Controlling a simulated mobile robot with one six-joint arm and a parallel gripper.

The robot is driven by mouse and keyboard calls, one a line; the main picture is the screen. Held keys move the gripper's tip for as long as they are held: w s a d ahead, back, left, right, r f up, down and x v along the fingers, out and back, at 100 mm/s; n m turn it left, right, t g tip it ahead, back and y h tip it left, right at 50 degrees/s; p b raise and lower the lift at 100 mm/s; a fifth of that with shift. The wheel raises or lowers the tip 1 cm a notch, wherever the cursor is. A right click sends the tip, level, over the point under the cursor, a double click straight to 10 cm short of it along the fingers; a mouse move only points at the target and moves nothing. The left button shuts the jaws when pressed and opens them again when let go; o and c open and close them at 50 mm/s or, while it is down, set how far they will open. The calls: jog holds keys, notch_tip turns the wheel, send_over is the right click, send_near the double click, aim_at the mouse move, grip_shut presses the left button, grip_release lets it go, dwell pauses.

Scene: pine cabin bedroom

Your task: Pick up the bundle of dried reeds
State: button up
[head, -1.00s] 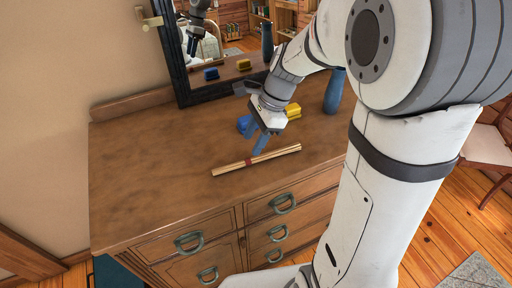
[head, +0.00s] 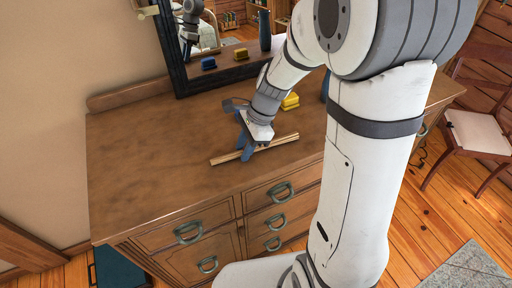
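The bundle of dried reeds (head: 281,142), a thin tan bundle, lies slantwise on the brown dresser top (head: 150,150). My gripper (head: 245,151) points down at the bundle's middle. Its blue fingers are low, seemingly one on the near side and one on the far side of the bundle, and look apart. The red tie around the bundle's middle is hidden by the gripper. I see no lift of the bundle off the top.
A yellow object (head: 290,101) sits behind my gripper. A blue vase (head: 325,86) is mostly hidden by my arm. A dark-framed mirror (head: 172,50) stands at the back. The dresser's left side is clear. A chair (head: 478,130) stands at right.

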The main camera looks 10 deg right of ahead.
grip_shut()
